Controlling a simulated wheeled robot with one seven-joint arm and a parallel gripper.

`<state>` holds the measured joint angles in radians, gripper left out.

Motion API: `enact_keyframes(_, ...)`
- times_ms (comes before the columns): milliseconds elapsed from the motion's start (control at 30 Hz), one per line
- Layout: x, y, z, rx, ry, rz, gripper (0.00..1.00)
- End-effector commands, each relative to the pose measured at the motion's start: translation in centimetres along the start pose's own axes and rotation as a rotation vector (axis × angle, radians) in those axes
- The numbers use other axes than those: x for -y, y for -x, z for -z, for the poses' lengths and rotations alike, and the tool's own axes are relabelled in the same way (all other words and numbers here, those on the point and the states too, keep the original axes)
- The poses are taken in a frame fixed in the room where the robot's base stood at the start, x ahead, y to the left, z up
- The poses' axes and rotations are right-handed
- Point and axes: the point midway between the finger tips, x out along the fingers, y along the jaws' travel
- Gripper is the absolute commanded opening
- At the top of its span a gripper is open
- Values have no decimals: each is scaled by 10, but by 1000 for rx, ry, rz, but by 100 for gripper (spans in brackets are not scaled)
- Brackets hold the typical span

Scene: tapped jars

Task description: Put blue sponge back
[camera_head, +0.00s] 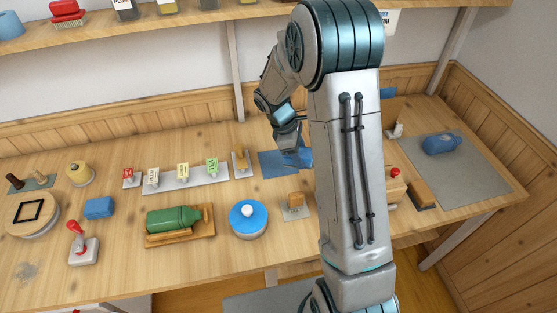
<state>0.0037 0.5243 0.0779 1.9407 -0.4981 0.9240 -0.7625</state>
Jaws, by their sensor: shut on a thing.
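My gripper (291,148) is at the back middle of the workbench, fingers pointing down, partly hidden by its own wrist. It is shut on the blue sponge (302,157), of which only a small part shows. The sponge is at the right part of a flat blue mat (270,167). I cannot tell whether the sponge touches the mat or is just above it. My arm hides what lies to the right of them.
Close by stand a small wooden block on a grey pad (296,202), a blue round lid with a white knob (248,217) and a row of labelled tags (183,171). A separate blue block (99,208) lies left. A blue bottle (441,143) lies on a grey mat right.

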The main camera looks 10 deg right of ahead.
Motion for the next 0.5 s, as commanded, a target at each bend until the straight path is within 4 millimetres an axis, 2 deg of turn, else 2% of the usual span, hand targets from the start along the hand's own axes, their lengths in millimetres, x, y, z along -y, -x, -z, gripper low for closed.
enact_keyframes(300, -35, -13, 54, 0, 0, 2, 31)
enact_keyframes(500, -52, -20, 78, 0, -2, 2, 31)
